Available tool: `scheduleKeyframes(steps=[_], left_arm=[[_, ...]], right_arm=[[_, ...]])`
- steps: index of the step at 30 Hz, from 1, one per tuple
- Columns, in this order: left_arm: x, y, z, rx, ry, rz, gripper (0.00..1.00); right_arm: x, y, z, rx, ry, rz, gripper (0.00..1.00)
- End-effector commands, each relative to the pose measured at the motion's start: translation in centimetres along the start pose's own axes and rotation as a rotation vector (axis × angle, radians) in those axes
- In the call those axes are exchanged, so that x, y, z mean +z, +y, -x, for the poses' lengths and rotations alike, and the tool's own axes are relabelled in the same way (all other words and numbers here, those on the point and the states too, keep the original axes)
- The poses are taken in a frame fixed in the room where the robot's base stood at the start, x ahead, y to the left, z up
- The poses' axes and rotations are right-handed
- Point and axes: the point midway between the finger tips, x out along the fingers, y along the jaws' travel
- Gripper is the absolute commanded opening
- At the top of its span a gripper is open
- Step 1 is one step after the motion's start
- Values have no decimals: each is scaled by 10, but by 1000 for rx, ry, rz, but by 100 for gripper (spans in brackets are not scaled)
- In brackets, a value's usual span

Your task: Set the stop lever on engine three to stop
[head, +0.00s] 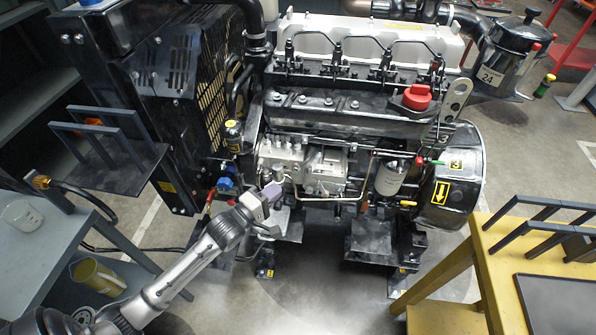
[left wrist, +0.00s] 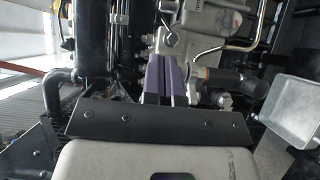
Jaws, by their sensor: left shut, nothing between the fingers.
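In the left wrist view the shut fingers (left wrist: 166,78) point at the pump housing (left wrist: 215,25). A small metal lever with a rounded end (left wrist: 169,35) is just beyond the fingertips; I cannot tell whether it is the stop lever or whether they touch. My right gripper is not in view.
A yellow bench (head: 540,250) with dark rails stands at the lower right. A grey shelf (head: 35,250) with a beaker and a yellow jug (head: 97,276) is at the left. A black pipe end (left wrist: 245,84) is right of the fingers in the left wrist view.

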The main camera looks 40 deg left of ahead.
Motion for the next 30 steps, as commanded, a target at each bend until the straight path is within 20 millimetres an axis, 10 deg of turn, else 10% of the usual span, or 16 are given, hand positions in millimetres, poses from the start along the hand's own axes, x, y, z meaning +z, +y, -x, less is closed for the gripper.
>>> scheduleKeyframes(steps=[14,30], left_arm=[[0,-1,-3,-1,0,13,0],[0,-2,-75,0,0,10,0]], right_arm=[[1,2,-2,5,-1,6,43],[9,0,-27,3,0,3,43]])
